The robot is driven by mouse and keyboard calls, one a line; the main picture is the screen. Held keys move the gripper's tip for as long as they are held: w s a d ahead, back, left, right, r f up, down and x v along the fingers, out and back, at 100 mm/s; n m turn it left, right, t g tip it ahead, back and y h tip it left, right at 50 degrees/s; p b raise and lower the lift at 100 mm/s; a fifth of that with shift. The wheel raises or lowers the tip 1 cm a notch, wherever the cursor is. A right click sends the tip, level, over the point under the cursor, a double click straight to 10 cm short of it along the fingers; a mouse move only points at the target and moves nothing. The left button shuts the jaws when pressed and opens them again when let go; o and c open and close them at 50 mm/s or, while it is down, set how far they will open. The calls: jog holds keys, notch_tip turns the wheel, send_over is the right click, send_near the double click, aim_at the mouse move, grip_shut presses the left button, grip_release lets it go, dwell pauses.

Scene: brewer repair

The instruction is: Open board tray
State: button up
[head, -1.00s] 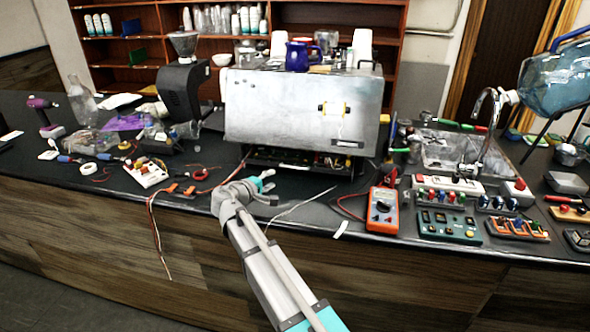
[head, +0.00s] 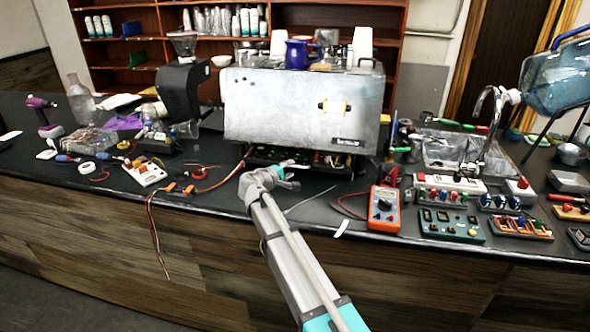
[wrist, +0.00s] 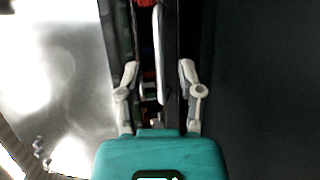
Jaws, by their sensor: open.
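The brewer (head: 290,106) is a big metal box in the middle of the counter. The board tray (head: 325,164) shows as a dark, low tray at its base, with small coloured parts in it. My gripper (head: 290,168) is at the tray's front, just below the brewer's panel. In the wrist view my gripper (wrist: 160,85) is open, its two fingers on either side of a pale, long bar (wrist: 158,55) and the narrow, dark tray strip (wrist: 147,85). I cannot tell whether the fingers touch anything. My arm hides part of the counter below the tray.
An orange multimeter (head: 384,208) lies right of my arm, with a green switch board (head: 450,225) beyond it. A white terminal block (head: 146,173) and loose wires lie to the left. A black grinder (head: 184,95) stands left of the brewer. The dark counter (head: 215,207) front is partly clear.

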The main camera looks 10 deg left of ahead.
aim_at(295, 166)
jog(key=shift+x, duration=1.75)
grip_shut()
